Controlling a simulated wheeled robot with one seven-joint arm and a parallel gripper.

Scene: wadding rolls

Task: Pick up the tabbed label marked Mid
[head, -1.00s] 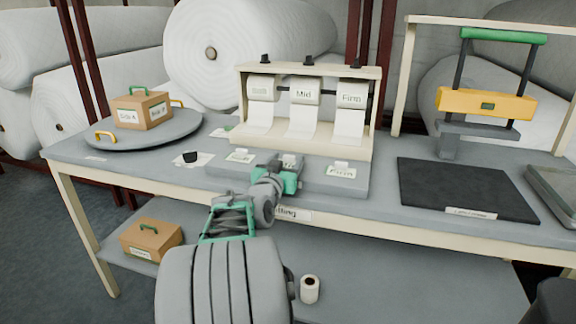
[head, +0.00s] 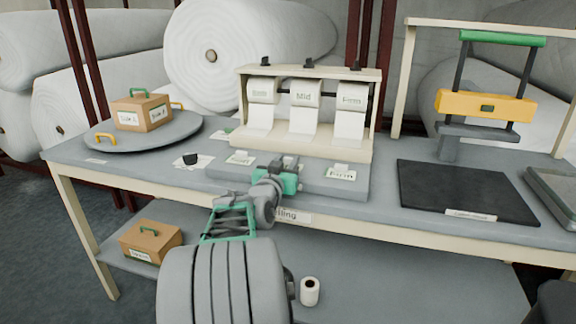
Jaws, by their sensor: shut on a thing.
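My gripper (head: 290,166) is over the middle of the low grey block (head: 215,172) at the front of the table. It is shut on the tabbed label at the middle place, between the other two labels. The gripper hides nearly all of that label, so its marking cannot be read here. One tabbed label (head: 240,158) lies to the left on the block, and another, the right tabbed label (head: 341,174), lies to the right. Behind the block, a cream dispenser (head: 300,148) holds three white rolls; the middle roll (head: 304,96) reads Mid and the right roll (head: 351,100) reads Firm.
A round grey turntable (head: 110,142) with a cardboard box (head: 141,112) stands at the left. A black mat (head: 465,188) lies at the right, before a yellow-barred press (head: 484,103). A dark piece (head: 191,158) sits on white material left of the block.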

